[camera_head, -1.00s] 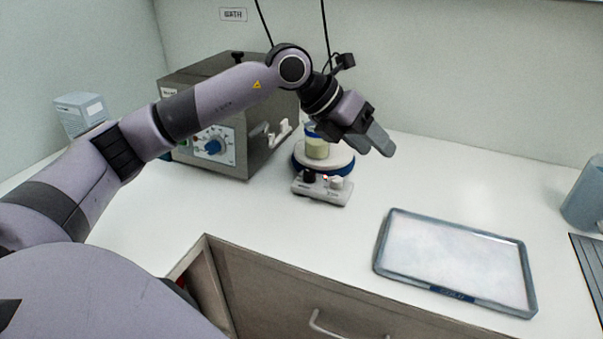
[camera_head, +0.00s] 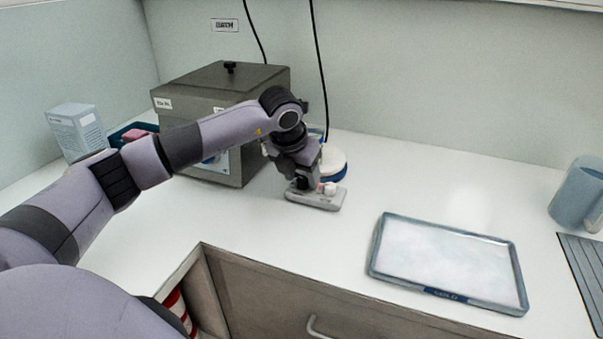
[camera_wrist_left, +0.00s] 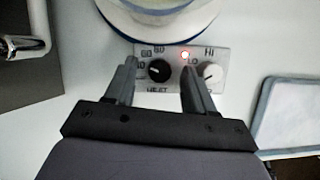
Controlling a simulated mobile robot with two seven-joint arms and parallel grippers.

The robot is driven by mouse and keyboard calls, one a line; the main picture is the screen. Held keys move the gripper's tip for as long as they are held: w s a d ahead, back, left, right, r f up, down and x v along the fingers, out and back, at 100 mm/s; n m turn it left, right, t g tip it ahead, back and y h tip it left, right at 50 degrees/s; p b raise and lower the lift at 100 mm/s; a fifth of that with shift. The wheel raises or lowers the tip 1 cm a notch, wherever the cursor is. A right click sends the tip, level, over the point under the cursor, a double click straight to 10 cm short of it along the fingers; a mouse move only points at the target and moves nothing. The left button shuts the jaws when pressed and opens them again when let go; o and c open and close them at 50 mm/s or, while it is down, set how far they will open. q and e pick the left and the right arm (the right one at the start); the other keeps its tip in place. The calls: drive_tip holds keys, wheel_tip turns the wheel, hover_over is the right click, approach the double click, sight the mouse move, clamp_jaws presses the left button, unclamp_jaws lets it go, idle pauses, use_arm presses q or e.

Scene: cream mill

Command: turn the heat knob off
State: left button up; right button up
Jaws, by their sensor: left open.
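The hot plate's control panel (camera_head: 325,201) sticks out in front of its round top (camera_head: 335,163). In the left wrist view the black heat knob (camera_wrist_left: 159,71) sits above the printed word HEAT, and a white knob (camera_wrist_left: 211,73) sits to its right by HI and LO. A red light (camera_wrist_left: 185,55) glows between them. My left gripper (camera_wrist_left: 160,85) is open, its fingers on either side of the black knob; I cannot tell if they touch it. In the head view my left gripper (camera_head: 302,186) covers the black knob. A vessel (camera_wrist_left: 158,5) stands on the round top.
A grey bath box (camera_head: 215,100) stands behind and left of the hot plate. A blue-rimmed tray (camera_head: 374,262) lies to the right, with a jug (camera_head: 577,195) beyond it. The counter between panel and tray is clear. Two black cables hang behind.

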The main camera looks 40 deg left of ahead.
use_arm(q)
drive_tip(key=shift+w+f, duration=0.1)
drive_tip(key=shift+f, duration=0.15)
clamp_jaws()
drive_tip(key=shift+n, duration=0.3)
drive_tip(key=n+b, duration=0.1)
drive_tip(key=n, duration=0.1)
drive_tip(key=n+y+b, duration=0.1)
drive_tip(key=n, duration=0.1)
drive_tip(key=shift+d+y, duration=0.15)
drive_tip(key=shift+y, duration=0.15)
drive_tip(key=n+g+y, duration=0.1)
drive_tip(key=n, duration=0.2)
drive_tip(key=shift+w+b, duration=0.1)
drive_tip(key=shift+b, duration=0.2)
drive_tip(key=shift+n+g+y, duration=0.4)
drive_tip(key=shift+n+g, duration=0.1)
drive_tip(key=shift+n, duration=0.8)
